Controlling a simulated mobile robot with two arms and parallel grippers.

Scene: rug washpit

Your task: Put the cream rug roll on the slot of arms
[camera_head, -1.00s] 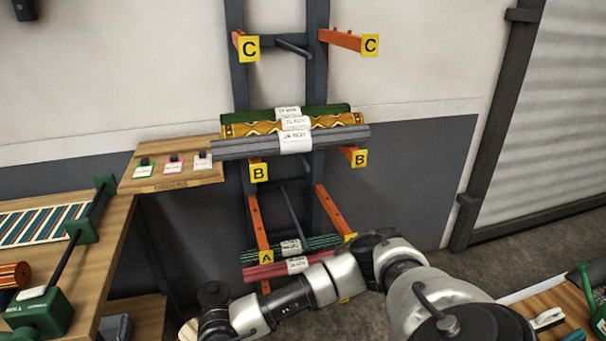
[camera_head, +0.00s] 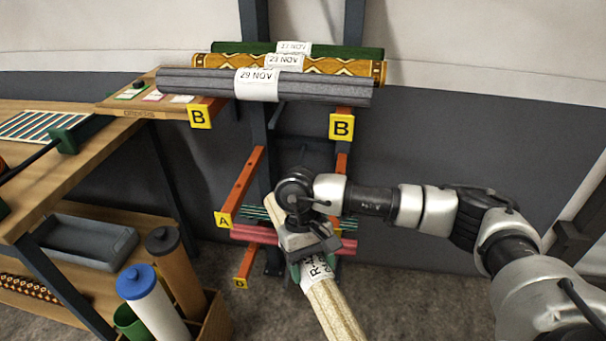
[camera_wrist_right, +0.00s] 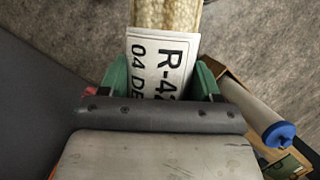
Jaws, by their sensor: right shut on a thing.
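The cream rug roll (camera_head: 335,312) slants down from the rack toward the lower edge of the head view. It wears a white label, partly hidden, that also shows in the right wrist view (camera_wrist_right: 160,62). My right gripper (camera_head: 312,268) is shut around the roll at the label, with green fingers on both sides of it. The rack's orange arms tagged A (camera_head: 240,188) hold a green striped roll (camera_head: 256,213) and a red roll (camera_head: 252,233), partly behind my gripper. The arms tagged B (camera_head: 343,122) hold green, yellow-patterned and grey (camera_head: 320,90) rolls. My left gripper is not in view.
A lower orange arm (camera_head: 243,266) shows under the A level. A wooden bench (camera_head: 60,180) with a grey tray (camera_head: 85,243) on its shelf stands at left. Floor is clear at lower right.

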